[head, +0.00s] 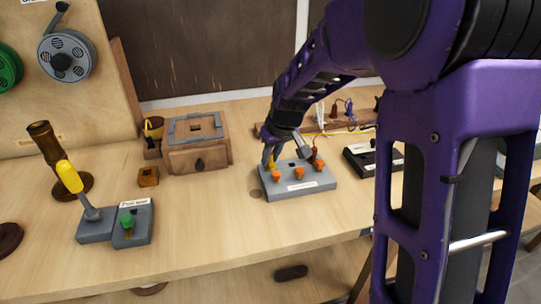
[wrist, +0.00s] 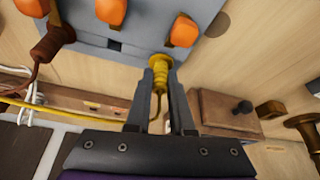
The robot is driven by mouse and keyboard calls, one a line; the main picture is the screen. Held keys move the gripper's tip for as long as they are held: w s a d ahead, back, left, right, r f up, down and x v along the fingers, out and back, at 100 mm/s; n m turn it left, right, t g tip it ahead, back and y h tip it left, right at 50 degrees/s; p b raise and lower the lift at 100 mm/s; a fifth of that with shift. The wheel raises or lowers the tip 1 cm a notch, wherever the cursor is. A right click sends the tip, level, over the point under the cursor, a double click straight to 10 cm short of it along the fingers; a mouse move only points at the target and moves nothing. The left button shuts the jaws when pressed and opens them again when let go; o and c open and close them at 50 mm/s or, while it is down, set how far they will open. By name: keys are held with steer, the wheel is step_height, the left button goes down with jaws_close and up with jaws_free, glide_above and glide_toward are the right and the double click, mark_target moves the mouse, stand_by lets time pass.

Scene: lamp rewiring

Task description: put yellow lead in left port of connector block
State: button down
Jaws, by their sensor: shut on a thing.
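The grey connector block (head: 300,188) sits on the bench with orange levers along its front; it fills the top of the wrist view (wrist: 95,40). My gripper (wrist: 160,78) is shut on the ribbed yellow plug of the yellow lead (wrist: 160,72), behind the block's left side in the head view. The plug points at the block's back face, at the left end, and its tip meets the block there. I cannot tell how deep it sits. A brown lead (wrist: 52,42) is at the block's other end. The left port itself is hidden by the plug.
A wooden box (head: 198,148) stands left of the block, and a black device (head: 372,160) lies to its right. A wooden rail with cables runs behind. A grey switch unit (head: 132,226) and yellow-handled lever (head: 70,178) stand at far left. Bench front is clear.

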steer(key=shift+f, duration=0.3)
steer(key=c, duration=0.7)
jaws_free()
steer(key=shift+r, duration=0.1)
